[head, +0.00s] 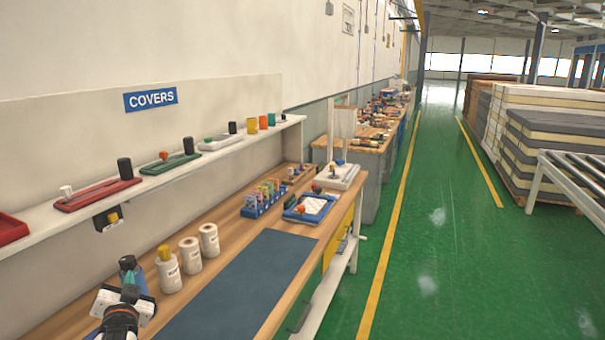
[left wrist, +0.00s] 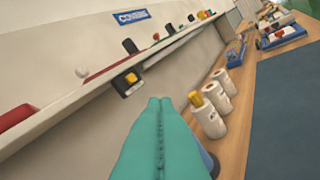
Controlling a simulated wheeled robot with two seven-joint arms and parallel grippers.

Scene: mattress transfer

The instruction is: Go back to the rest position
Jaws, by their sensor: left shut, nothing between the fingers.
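My left gripper (head: 130,278) is low at the left of the head view, over the near left part of the wooden workbench (head: 76,323). Its teal fingers (left wrist: 158,128) fill the lower middle of the left wrist view, pressed together with nothing between them. A dark blue cylindrical thing (head: 137,276) stands just behind the gripper and is partly hidden by it; I cannot tell whether they touch. My right gripper is in neither view.
White rolls (head: 190,255) stand on the bench close right of the left gripper. A shelf (head: 90,200) with coloured trays runs above, with a small black box (head: 108,219) beneath. A dark mat (head: 245,280) lies clear. Stacked mattresses (head: 555,145) and a roller conveyor (head: 575,180) stand right of the open green floor.

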